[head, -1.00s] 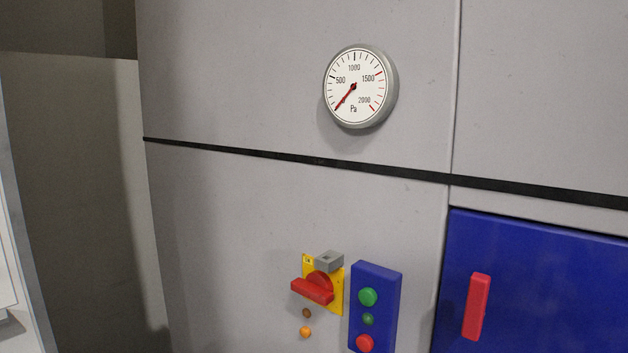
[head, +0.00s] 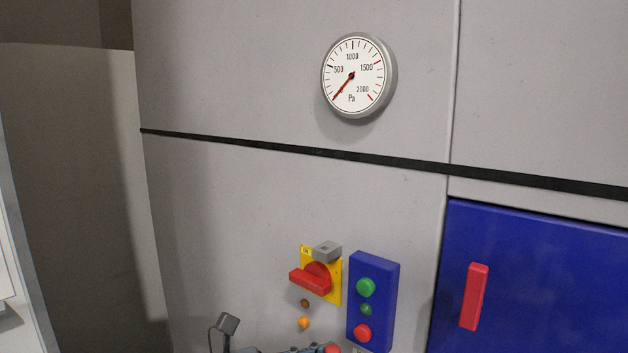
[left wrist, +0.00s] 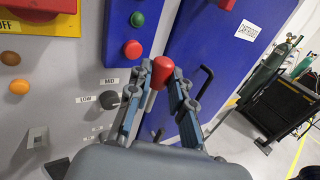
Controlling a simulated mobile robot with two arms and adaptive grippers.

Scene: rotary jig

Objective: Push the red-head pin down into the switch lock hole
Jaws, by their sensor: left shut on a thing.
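The red-head pin (left wrist: 160,72) is between the two fingers of my left gripper (left wrist: 157,82), its red head showing at the tips. In the head view, my left gripper (head: 305,350) shows at the bottom edge, with a red tip (head: 332,349) at its end. The switch has a yellow plate (head: 335,288), a red handle (head: 310,281) and a grey lock block (head: 327,251) on top. The pin is apart from the block, below and right of it in the head view. The lock hole cannot be made out. My right gripper is not in view.
A blue button box (head: 385,270) with green and red buttons stands right of the switch. A blue door (head: 560,270) with a red handle (head: 474,297) is farther right. A pressure gauge (head: 353,76) is above. The wrist view shows a LOW/MID knob (left wrist: 109,99) left of the gripper.

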